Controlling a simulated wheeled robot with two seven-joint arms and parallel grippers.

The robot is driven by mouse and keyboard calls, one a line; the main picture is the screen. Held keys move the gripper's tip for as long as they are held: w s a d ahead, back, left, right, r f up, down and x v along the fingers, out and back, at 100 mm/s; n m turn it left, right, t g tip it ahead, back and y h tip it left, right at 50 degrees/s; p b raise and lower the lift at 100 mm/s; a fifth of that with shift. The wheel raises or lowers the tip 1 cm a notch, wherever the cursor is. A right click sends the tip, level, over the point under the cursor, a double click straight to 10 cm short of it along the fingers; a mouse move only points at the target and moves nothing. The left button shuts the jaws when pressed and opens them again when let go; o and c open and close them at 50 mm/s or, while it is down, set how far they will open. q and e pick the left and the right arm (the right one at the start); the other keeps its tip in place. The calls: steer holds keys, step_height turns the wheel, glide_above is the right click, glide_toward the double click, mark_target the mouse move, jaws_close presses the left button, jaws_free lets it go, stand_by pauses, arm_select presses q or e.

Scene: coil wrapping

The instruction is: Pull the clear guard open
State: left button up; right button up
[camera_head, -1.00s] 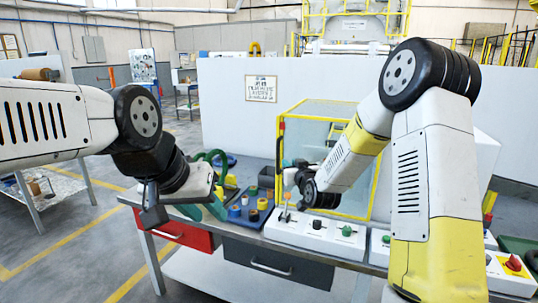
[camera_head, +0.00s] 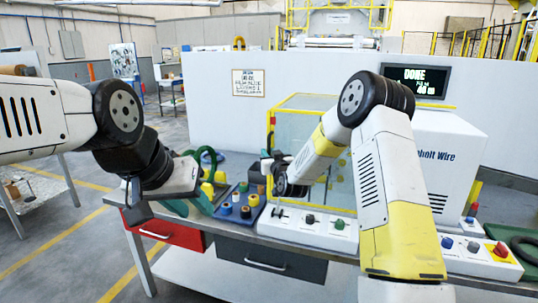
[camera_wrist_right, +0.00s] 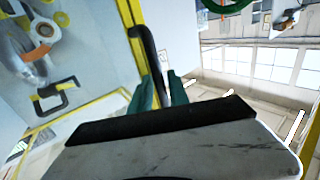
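The clear guard (camera_head: 292,127) has a yellow frame and stands closed-looking on the bench in front of the white wall. Its black handle (camera_wrist_right: 146,50) runs along the yellow edge in the right wrist view. My right gripper (camera_head: 268,166) is at the guard's left edge. In the wrist view its two green fingers (camera_wrist_right: 162,92) stand on either side of the handle's lower part, and the gripper looks open; contact is hard to tell.
A blue tray (camera_head: 228,212) with several small spools lies left of the guard. White control boxes with knobs (camera_head: 310,228) and a red button (camera_head: 500,250) line the front edge. A screen (camera_head: 415,80) reads "DONE".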

steer(key=shift+c, duration=0.4)
jaws_close()
stand_by(0.9)
